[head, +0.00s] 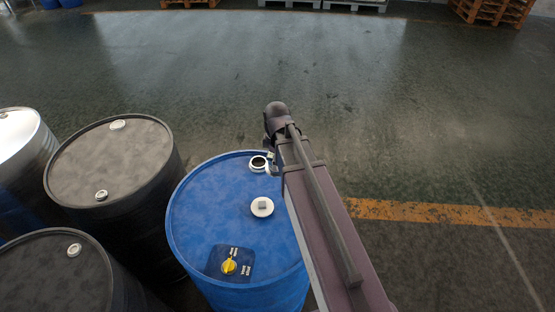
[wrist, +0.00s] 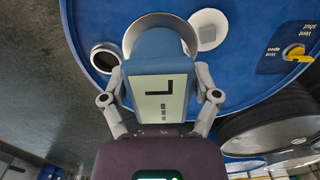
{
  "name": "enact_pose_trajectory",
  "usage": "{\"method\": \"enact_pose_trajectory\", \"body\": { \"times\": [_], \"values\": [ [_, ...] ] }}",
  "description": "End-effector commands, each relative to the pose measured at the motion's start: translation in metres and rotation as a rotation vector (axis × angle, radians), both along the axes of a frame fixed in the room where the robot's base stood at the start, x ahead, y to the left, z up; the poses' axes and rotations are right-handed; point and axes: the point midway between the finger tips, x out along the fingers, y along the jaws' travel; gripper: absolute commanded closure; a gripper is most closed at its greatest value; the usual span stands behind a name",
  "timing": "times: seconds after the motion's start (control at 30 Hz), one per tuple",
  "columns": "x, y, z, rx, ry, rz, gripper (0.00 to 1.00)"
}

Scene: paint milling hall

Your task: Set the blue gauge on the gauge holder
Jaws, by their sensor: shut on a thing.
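My gripper (wrist: 160,98) is shut on the blue gauge, with one finger on each side of it. The blue gauge (wrist: 160,47) faces the wrist camera with its pale screen, which shows dark marks. A pale round rim (wrist: 132,35) curves around the gauge's far end; I cannot tell whether it belongs to the gauge or to something behind it. In the head view my gripper (head: 271,160) is over the far right edge of the blue drum, mostly hidden by my arm. I cannot make out a gauge holder for certain.
The blue drum (head: 205,205) has an open bung hole (head: 258,163), a white cap (head: 262,207) and a yellow vent knob (head: 229,267). Dark drums (head: 110,160) and a pale drum (head: 20,140) stand to its left. The floor beyond is clear up to the pallets (head: 485,10).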

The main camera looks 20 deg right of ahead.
Motion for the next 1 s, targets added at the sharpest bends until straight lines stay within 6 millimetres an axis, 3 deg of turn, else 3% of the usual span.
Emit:
{"method": "enact_pose_trajectory", "body": {
  "times": [0.03, 0.4, 1.0],
  "values": [
    [0.0, 0.0, 0.011, 0.0, 0.0, 0.0, 0.82],
    [0.0, 0.0, 0.042, 0.0, 0.0, 0.0, 0.82],
    [0.0, 0.0, 0.042, 0.0, 0.0, 0.0, 0.82]
  ]
}}
